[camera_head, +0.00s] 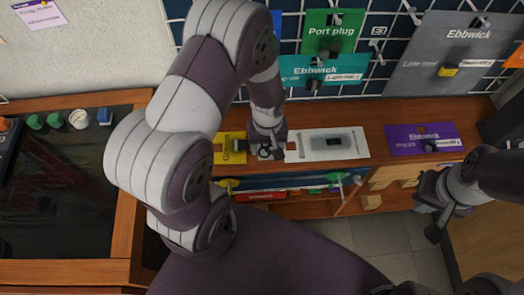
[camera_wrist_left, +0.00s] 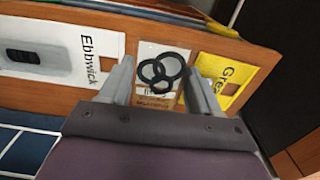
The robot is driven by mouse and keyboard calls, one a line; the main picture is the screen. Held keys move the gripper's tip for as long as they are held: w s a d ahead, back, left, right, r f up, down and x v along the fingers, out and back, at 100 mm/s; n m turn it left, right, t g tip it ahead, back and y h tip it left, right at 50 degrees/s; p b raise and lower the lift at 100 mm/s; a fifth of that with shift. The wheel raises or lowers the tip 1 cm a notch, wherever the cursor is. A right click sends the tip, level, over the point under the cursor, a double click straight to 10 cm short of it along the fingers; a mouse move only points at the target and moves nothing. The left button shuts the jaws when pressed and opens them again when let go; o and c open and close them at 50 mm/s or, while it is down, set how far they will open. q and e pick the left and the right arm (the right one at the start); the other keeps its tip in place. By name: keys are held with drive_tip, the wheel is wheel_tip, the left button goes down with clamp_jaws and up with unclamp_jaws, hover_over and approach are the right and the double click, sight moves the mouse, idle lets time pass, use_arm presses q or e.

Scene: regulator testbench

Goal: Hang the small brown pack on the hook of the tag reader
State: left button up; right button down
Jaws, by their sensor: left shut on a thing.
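A small pack (camera_wrist_left: 158,78) with black rings on its front and a brown lower part is between the fingers of my left gripper (camera_wrist_left: 160,85) in the left wrist view. The gripper is shut on it, one finger at each side. In the head view my left gripper (camera_head: 268,152) is low over the wooden shelf, between a yellow card and a white panel, and mostly covers the pack. My right gripper (camera_head: 432,208) is at the right, empty, with its fingers apart. I cannot pick out the tag reader or its hook for certain.
The yellow card (camera_head: 229,148) and white Ebbwick panel (camera_head: 328,145) flank the left gripper. A purple card (camera_head: 424,139) lies further right on the wooden shelf (camera_head: 378,152). Behind is a blue gridded wall with hooks (camera_head: 412,14), a green Port plug card (camera_head: 331,33) and a grey Ebbwick panel (camera_head: 450,52).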

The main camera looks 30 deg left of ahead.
use_arm(q)
drive_tip(key=f, duration=0.1)
drive_tip(key=a+f, duration=0.1)
drive_tip(key=f, duration=0.1)
drive_tip(key=shift+s+a+f, duration=0.1)
drive_tip(key=shift+a+f, duration=0.05)
drive_tip(key=shift+a, duration=0.1)
drive_tip(key=shift+f, duration=0.65)
drive_tip(key=shift+f, duration=0.1)
drive_tip(key=shift+f, duration=0.15)
drive_tip(key=o, duration=1.1)
